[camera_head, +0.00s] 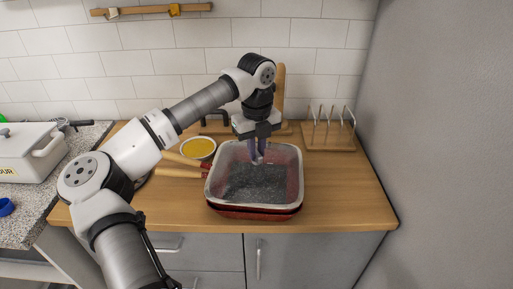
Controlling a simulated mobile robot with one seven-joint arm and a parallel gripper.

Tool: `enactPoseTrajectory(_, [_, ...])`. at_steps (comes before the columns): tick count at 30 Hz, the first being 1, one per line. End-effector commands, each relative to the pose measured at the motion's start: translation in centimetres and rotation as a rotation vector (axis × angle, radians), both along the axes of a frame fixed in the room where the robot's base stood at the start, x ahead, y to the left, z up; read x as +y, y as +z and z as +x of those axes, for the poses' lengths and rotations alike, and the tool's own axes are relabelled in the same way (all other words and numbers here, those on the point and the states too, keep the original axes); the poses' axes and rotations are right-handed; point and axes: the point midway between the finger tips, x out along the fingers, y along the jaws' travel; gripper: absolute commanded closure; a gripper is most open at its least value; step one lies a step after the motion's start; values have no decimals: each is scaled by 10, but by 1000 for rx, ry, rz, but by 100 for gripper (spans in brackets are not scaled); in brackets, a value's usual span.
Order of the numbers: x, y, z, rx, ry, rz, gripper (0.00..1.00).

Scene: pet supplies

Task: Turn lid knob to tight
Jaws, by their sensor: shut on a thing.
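A white lidded bin (28,150) stands on the speckled counter at the left edge, cut off by the frame. My gripper (258,158) is far to the right of the bin. It points down over a grey-rimmed tray (228,153) of dark grains. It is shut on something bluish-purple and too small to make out. I cannot tell whether that touches the grains.
The tray sits on a red base on the wooden counter (345,195). A bowl of yellow stuff (198,148) and wooden handles lie to its left. A wooden rack (328,135) stands behind right. A blue ring (6,207) lies at far left. The counter's right side is clear.

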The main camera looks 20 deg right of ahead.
Motion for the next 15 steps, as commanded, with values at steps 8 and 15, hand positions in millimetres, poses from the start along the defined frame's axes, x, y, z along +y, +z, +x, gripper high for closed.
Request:
enactPoseTrajectory(8, [0, -1, 0, 0, -62, -1, 100])
enactPoseTrajectory(15, [0, -2, 1, -1, -223, 0, 100])
